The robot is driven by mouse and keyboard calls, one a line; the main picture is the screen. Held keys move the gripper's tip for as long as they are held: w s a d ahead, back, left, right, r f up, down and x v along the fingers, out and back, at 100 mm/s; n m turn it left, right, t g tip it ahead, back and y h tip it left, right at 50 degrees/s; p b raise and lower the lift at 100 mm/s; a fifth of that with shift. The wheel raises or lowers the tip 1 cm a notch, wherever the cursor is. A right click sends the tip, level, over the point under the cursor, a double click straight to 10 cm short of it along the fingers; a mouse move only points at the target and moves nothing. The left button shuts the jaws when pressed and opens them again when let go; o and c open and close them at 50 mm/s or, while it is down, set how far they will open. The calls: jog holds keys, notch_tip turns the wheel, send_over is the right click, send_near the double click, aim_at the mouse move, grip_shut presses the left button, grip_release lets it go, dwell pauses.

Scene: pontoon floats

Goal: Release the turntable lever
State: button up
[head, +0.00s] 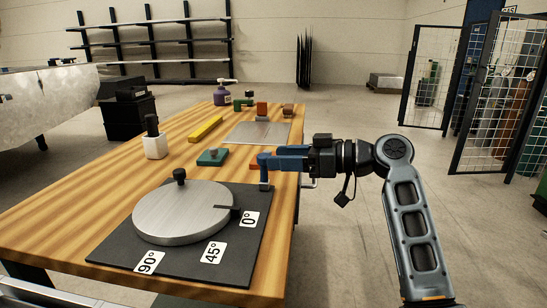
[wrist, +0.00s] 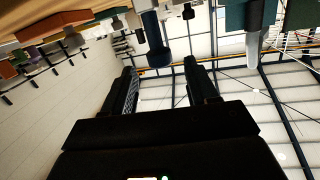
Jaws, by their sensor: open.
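The turntable (head: 183,215) is a round grey metal disc on a black base plate (head: 110,245). It has a black knob (head: 180,176), and a dark pointer (head: 228,210) at its right edge points near the 0° label (head: 249,219). A blue lever (head: 264,178) stands upright at the plate's far right corner. My gripper (head: 276,156) is open and level, reaching in from the right, with its fingers at the lever's upper end. In the wrist view the lever (wrist: 152,45) appears between the two dark fingertips (wrist: 160,66); I cannot tell whether they touch it.
The wooden table (head: 60,213) also holds a teal block (head: 212,157), a white bottle (head: 154,145), a yellow bar (head: 206,129) and a metal plate (head: 255,133). A purple bottle (head: 221,95) stands at the far end. Floor to the right is open, before mesh cages (head: 500,90).

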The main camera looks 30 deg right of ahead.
jog(key=shift+v, duration=2.3)
jog(key=shift+s+d, duration=0.1)
